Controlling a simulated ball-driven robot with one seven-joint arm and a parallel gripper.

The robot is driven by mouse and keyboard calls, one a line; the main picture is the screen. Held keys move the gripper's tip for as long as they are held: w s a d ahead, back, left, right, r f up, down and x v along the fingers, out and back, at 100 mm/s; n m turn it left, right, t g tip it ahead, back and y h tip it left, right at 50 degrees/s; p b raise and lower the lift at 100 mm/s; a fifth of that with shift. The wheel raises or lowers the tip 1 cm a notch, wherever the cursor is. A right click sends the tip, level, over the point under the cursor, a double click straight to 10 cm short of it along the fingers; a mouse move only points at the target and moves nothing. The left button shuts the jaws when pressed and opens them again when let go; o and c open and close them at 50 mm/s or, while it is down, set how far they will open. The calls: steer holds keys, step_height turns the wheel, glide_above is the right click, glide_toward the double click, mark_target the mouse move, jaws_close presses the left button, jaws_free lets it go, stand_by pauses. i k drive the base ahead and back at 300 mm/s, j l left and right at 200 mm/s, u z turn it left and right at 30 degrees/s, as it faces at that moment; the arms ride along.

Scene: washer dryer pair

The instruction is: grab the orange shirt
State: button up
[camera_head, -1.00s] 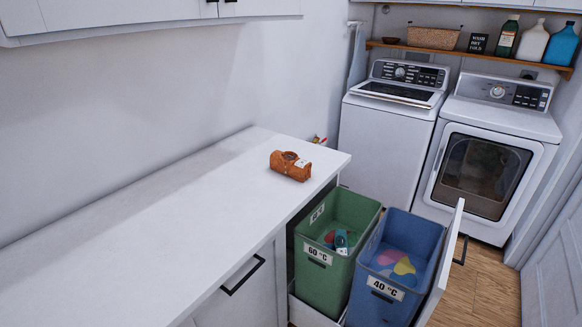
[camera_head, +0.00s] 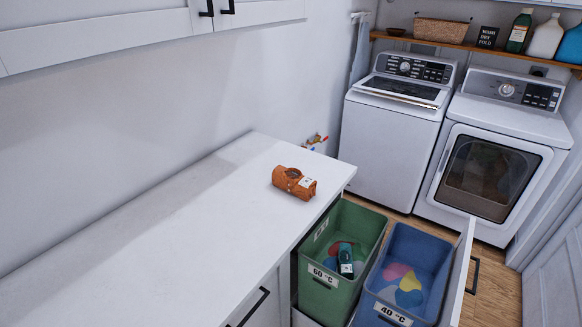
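The orange shirt (camera_head: 294,183) lies rolled or folded on the white countertop (camera_head: 150,245), near its far right end. A small white label shows on its right side. Nothing touches it except the countertop. My gripper is not in view, so its state and its distance from the shirt do not show.
Below the counter's right edge, a pulled-out drawer holds a green 60 °C bin (camera_head: 327,290) and a blue 40 °C bin (camera_head: 425,255), both with clothes inside. A washer (camera_head: 385,150) and a dryer (camera_head: 490,170) stand behind. Wall cabinets (camera_head: 120,35) hang above the counter.

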mark_target(291, 180)
steer(key=i+l, duration=0.1)
steer(key=i, duration=0.5)
steer(key=i+l, duration=0.1)
steer(key=i, duration=0.45)
